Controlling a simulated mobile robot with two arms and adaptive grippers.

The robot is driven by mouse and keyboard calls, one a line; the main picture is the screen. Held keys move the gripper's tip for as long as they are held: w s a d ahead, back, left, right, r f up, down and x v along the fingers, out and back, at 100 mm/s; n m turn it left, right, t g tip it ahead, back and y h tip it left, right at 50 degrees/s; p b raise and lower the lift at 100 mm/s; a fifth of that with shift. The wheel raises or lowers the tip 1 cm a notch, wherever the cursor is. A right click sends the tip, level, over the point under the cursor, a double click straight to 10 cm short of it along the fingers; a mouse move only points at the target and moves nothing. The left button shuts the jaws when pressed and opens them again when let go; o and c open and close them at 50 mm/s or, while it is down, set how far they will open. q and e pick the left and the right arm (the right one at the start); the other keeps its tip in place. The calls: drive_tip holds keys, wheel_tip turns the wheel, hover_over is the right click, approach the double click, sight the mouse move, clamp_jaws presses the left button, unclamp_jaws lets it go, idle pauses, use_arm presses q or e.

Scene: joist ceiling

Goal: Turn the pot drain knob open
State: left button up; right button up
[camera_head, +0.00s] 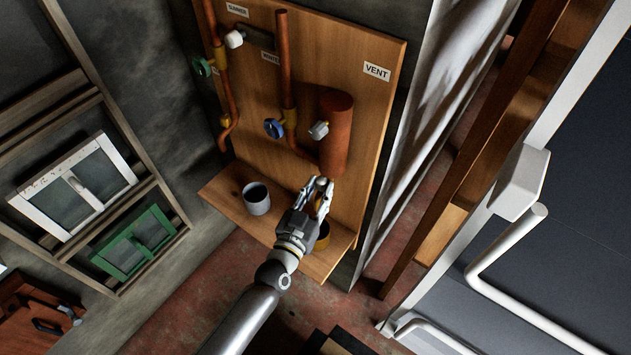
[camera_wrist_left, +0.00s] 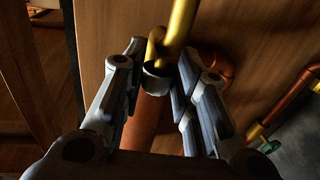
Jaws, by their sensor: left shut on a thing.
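The pot is a copper-coloured cylinder (camera_head: 336,132) on the upright wooden board; it also shows in the left wrist view (camera_wrist_left: 151,132). A bent brass drain pipe (camera_wrist_left: 180,28) is near its lower end. A pale grey knob (camera_wrist_left: 156,84) sits by this pipe, between my left fingers. My left gripper (camera_head: 318,190) is at the pot's bottom and shut on this knob; it also shows in the wrist view (camera_wrist_left: 157,75). The fingers hide most of the knob in the head view. The knob's turn angle is hard to tell. My right gripper is out of view.
Other knobs on the board are white (camera_head: 234,39), green (camera_head: 202,67), blue (camera_head: 274,128) and grey (camera_head: 319,130). A white cup (camera_head: 257,198) and a yellow cup (camera_head: 323,236) stand on the shelf (camera_head: 225,187). A white pipe rail (camera_head: 500,300) is at the right.

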use_arm(q)
drive_tip(key=shift+r+n+t+y+p, duration=0.15)
drive_tip(key=shift+n+t+y+p, duration=0.3)
drive_tip(key=shift+y, duration=0.35)
drive_tip(key=o, duration=1)
drive_tip(key=shift+w, duration=0.1)
drive_tip(key=v, duration=1.2)
drive_tip(key=shift+a+r, duration=0.1)
